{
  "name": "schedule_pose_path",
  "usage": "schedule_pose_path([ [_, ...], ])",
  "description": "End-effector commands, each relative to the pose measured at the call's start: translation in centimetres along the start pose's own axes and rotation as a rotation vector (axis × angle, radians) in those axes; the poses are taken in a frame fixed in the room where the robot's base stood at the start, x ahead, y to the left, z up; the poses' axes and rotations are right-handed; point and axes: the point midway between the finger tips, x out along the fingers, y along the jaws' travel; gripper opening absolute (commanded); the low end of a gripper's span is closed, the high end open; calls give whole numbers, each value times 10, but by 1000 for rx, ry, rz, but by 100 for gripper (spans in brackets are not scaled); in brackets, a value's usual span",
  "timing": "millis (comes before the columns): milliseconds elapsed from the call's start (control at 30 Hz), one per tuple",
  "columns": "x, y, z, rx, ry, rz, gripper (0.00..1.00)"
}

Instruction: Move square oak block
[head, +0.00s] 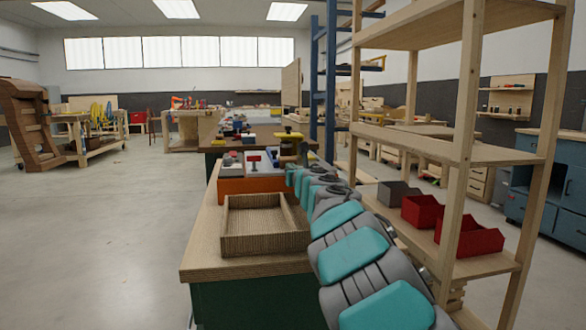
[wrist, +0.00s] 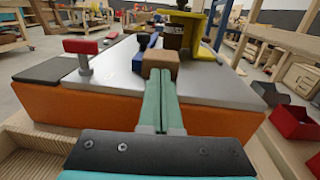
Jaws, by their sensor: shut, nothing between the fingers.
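A small light-brown wooden block (wrist: 159,63), likely the square oak block, sits on the grey top of an orange-sided unit (wrist: 90,108) in the wrist view. My gripper (wrist: 162,86) points at the block's near face with its teal fingers together and nothing between them. The fingertips overlap the block's lower edge in the picture; I cannot tell whether they touch it. In the head view, my arm hides the block and gripper, while the orange-sided unit (head: 250,187) shows.
A yellow clamp-like piece (wrist: 203,45) with a darker wooden piece stands just behind the block. A blue piece (wrist: 141,52) is at its left. A red-topped handle (wrist: 82,46) stands farther left. An empty wooden tray (head: 262,247) lies on the bench; shelves (head: 470,155) stand right.

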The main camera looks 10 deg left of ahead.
Motion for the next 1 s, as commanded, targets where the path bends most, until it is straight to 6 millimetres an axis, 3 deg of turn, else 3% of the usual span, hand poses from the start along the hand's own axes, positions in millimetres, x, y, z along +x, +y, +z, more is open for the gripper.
schedule_pose_path([
  [1000, 18, 1, 0, 0, 0, 2, 0],
])
